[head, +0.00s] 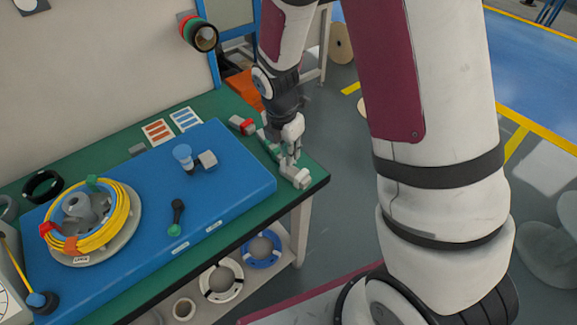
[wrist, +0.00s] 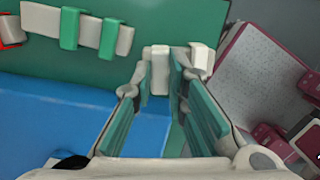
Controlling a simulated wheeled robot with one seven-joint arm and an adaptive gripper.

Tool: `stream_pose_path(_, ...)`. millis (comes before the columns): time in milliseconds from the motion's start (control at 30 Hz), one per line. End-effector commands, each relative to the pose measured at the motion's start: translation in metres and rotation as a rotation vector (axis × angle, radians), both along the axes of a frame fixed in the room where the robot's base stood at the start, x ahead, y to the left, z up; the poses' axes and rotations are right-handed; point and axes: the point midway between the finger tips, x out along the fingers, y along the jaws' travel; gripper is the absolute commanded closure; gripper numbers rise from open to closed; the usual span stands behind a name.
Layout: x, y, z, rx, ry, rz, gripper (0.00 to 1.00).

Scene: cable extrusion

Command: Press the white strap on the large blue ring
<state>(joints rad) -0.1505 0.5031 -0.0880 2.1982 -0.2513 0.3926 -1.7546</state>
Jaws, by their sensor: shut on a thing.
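My gripper (head: 291,168) is over the right end of the green table, pointing down. In the wrist view its green-padded fingers (wrist: 160,85) are closed around a small white piece, which looks like the white strap (wrist: 160,72). Another white block (wrist: 200,58) shows just outside the right finger. A large blue ring (head: 262,265) lies on the shelf under the table, well below and left of the gripper. Green clips (wrist: 70,28) and pale blocks stand in a row beside the gripper, with a red piece (head: 246,126) at the row's far end.
A blue board (head: 140,215) covers much of the table. On it a yellow cable coil (head: 122,225) sits around a grey spool, with coloured straps. A blue-topped fixture (head: 183,155) and a black-and-green tool (head: 176,215) stand near its middle. A white ring (head: 221,296) lies on the shelf.

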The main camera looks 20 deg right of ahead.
Motion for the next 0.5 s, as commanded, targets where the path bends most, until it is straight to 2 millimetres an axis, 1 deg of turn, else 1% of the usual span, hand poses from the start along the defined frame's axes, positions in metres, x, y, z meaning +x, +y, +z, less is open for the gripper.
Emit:
stream_pose_path(33,-0.001,0.000,0.006,0.001,-0.001,-0.001,1.00)
stream_pose_path(500,-0.001,0.000,0.040,0.001,-0.001,-0.001,1.00)
